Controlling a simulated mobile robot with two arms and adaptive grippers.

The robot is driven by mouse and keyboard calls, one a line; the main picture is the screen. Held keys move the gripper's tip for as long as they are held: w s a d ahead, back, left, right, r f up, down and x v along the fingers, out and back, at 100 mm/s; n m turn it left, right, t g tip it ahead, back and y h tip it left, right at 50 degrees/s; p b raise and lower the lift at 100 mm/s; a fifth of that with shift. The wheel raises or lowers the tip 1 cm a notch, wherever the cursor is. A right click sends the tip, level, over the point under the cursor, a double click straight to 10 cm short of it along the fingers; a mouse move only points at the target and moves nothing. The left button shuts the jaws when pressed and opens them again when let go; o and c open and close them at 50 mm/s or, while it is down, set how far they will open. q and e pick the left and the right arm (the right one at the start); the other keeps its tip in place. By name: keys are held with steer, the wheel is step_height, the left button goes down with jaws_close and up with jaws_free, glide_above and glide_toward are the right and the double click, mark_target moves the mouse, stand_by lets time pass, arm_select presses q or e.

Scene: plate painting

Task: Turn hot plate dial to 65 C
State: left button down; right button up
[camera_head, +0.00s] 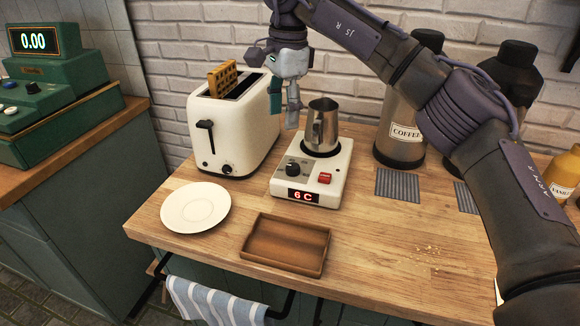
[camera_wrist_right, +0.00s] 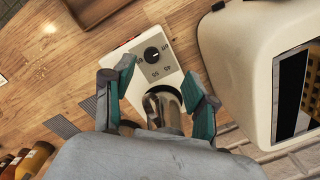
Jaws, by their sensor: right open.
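The white hot plate (camera_head: 311,175) stands on the wooden counter and its red display (camera_head: 303,197) reads 6 C. A metal pitcher (camera_head: 322,128) stands on the heating disc. My right gripper (camera_head: 283,115) is above and behind the hot plate, beside the toaster, pointing down. In the wrist view its fingers (camera_wrist_right: 158,98) are spread on either side of the pitcher (camera_wrist_right: 163,106), and the dial (camera_wrist_right: 152,54) with printed numbers shows beyond the fingertips. I cannot tell any contact. My left gripper is not in view.
A white toaster (camera_head: 236,132) with a waffle in it stands close on the left. A white plate (camera_head: 195,207) and an empty wooden tray (camera_head: 287,246) lie in front. A coffee flask (camera_head: 401,135) stands to the right. The counter's front right is mostly clear.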

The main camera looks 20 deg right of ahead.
mark_target(293, 166)
steer(key=shift+h, duration=0.4)
steer(key=f, duration=0.4)
steer(key=d+f, duration=0.1)
steer(key=f, duration=0.3)
steer(key=d+f, duration=0.1)
steer(key=f, duration=0.3)
steer(key=shift+s+f, duration=0.15)
steer(key=shift+f, duration=0.1)
jaws_close()
